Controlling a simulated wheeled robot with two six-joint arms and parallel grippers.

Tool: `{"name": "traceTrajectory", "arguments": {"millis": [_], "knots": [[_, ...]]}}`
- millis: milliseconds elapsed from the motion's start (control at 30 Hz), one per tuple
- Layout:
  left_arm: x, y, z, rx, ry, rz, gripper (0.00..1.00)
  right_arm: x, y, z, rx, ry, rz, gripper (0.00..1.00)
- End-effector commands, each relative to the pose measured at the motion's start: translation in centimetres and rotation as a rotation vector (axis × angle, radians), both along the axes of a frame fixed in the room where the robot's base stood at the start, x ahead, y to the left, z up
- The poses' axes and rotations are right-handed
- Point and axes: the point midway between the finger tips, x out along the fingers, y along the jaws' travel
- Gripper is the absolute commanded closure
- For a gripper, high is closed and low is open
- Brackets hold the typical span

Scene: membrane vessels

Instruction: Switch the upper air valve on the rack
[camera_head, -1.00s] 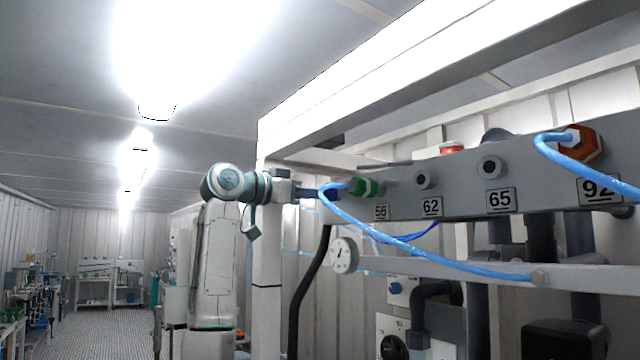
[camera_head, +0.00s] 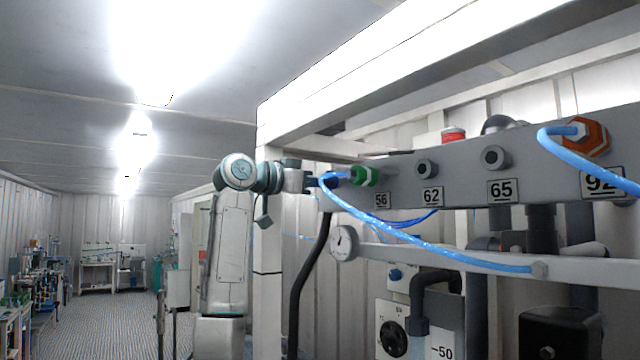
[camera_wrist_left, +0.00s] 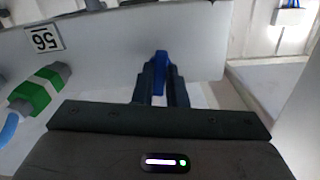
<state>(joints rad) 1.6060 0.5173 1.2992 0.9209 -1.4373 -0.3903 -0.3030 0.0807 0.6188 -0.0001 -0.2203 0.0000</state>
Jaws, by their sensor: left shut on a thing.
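The grey rack panel (camera_head: 455,178) carries a row of fittings with labels 56, 62, 65 and 92. A blue valve handle (camera_wrist_left: 161,67) shows in the left wrist view at the end of the panel, between my finger tips. My left gripper (camera_head: 322,180) is at the panel's left end in the head view, and its jaws are shut on the blue handle; it also shows in the left wrist view (camera_wrist_left: 161,84). A green fitting (camera_head: 366,176) is just right of the gripper, above label 56 (camera_head: 381,200). The fingers hide part of the handle. My right gripper is out of view.
A blue hose (camera_head: 430,252) hangs in front of the panel. A white post (camera_head: 267,270) stands close behind my left arm. An open aisle lies at the left.

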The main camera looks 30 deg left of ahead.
Motion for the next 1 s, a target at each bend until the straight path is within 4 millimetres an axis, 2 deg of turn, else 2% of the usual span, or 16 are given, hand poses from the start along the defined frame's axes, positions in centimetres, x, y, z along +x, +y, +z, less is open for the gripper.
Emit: {"name": "traceTrajectory", "arguments": {"millis": [367, 1000], "knots": [[0.01, 0.06, 0.05, 0.18, -0.075, 0.0, 1.0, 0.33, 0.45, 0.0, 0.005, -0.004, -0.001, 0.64], [0.05, 0.17, 0.18, 0.737, -0.306, 0.001, 1.0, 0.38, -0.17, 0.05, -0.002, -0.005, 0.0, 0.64]]}}
